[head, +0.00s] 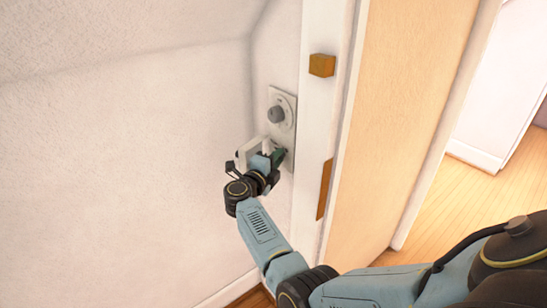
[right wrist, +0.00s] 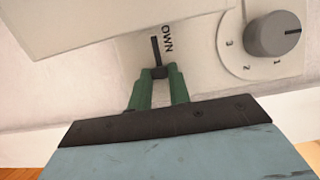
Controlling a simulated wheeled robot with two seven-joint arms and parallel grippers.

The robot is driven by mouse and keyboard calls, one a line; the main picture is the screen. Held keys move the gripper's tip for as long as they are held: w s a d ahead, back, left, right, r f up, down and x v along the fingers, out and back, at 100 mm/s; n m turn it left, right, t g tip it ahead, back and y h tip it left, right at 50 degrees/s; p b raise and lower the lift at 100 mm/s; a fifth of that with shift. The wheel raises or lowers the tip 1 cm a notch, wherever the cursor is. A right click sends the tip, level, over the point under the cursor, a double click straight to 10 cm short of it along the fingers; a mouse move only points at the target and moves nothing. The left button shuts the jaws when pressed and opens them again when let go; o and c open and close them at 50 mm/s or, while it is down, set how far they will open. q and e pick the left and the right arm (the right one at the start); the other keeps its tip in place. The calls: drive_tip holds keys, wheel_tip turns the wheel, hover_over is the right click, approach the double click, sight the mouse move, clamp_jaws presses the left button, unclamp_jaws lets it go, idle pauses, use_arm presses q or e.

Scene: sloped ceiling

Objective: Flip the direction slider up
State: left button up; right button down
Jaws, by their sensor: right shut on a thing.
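The direction slider (right wrist: 160,71) is a small dark knob at the end of a dark slot (right wrist: 155,47) in a pale wall plate (right wrist: 200,55). Letters reading "OWN" stand beside the slot. My right gripper (right wrist: 158,84) has green fingers closed around the knob at the plate. In the head view my right gripper (head: 278,155) is at the lower part of the plate (head: 289,101), below the round dial, and hides the slider there. My left gripper is not in view.
A grey round dial (right wrist: 274,36) with numbers sits on the same plate; it also shows in the head view (head: 276,114). A white door frame (head: 313,110) with brown fittings (head: 322,65) stands close on the right. A white boxy piece is beside the gripper.

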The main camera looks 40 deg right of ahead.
drive_tip(key=c, duration=1.7)
unclamp_jaws()
drive_tip(key=shift+s+f, duration=0.1)
drive_tip(key=shift+f, duration=0.1)
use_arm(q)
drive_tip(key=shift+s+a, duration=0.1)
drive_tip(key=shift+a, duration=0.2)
use_arm(e)
drive_tip(key=o, duration=0.4)
drive_tip(key=shift+r, duration=0.15)
drive_tip(key=shift+a, duration=0.1)
drive_tip(key=v, duration=1.3)
drive_tip(key=shift+a, duration=0.15)
